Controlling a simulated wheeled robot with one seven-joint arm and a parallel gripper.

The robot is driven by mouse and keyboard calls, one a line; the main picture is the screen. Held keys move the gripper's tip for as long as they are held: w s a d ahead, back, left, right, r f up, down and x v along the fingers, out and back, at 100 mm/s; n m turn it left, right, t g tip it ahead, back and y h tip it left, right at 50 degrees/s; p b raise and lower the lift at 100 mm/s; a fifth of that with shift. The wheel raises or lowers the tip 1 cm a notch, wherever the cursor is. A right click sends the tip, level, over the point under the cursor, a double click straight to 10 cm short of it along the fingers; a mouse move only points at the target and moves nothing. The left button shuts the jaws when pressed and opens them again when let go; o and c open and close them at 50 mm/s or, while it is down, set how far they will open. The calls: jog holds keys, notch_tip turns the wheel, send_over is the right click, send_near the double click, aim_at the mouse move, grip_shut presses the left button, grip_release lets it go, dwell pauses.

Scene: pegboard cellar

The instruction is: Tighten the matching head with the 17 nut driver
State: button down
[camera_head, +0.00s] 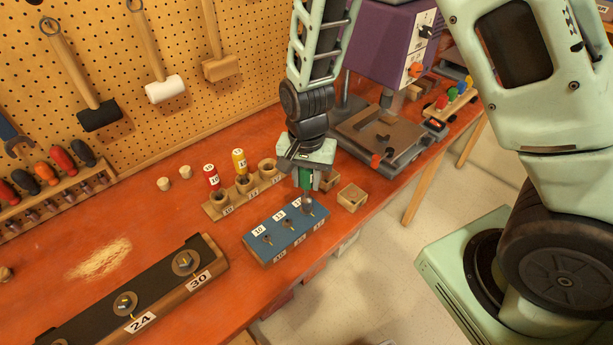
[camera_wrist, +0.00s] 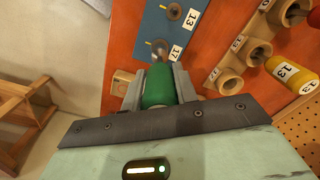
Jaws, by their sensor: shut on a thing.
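My gripper (camera_head: 305,168) is shut on the green handle of a nut driver (camera_head: 305,181), which points down over the right end of a blue block (camera_head: 262,243). The block carries heads in a row labelled 10, 13 and 17. In the wrist view the green driver (camera_wrist: 158,86) has its metal tip at the head beside the 17 label (camera_wrist: 176,53). I cannot tell whether the tip is seated on it. The 13 head (camera_wrist: 174,12) is clear of the driver. The wooden driver rack (camera_head: 217,211) holds the red and yellow drivers; its 17 hole is empty.
The red driver (camera_head: 212,177) and yellow driver (camera_head: 239,161) stand close behind the block. A small wooden box (camera_head: 352,197) is to its right. A dark board labelled 24 and 30 (camera_head: 150,285) lies at front left. A purple machine (camera_head: 390,40) stands at the back right.

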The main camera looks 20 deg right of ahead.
jog(key=shift+f+b, duration=0.55)
jog(key=shift+f, duration=0.35)
jog(key=shift+r, duration=0.1)
jog(key=m+p, duration=0.1)
jog(key=m, duration=0.2)
jog(key=shift+p, duration=0.4)
jog(key=m+p, duration=0.1)
jog(key=m, duration=0.2)
jog(key=shift+p, duration=0.35)
jog(key=m+p, duration=0.2)
jog(key=m, duration=0.2)
jog(key=shift+s, duration=0.1)
jog(key=shift+f+m, duration=0.2)
jog(key=shift+m, duration=0.4)
jog(key=shift+n+p, duration=0.3)
jog(key=shift+n, duration=0.1)
jog(key=shift+r, duration=0.1)
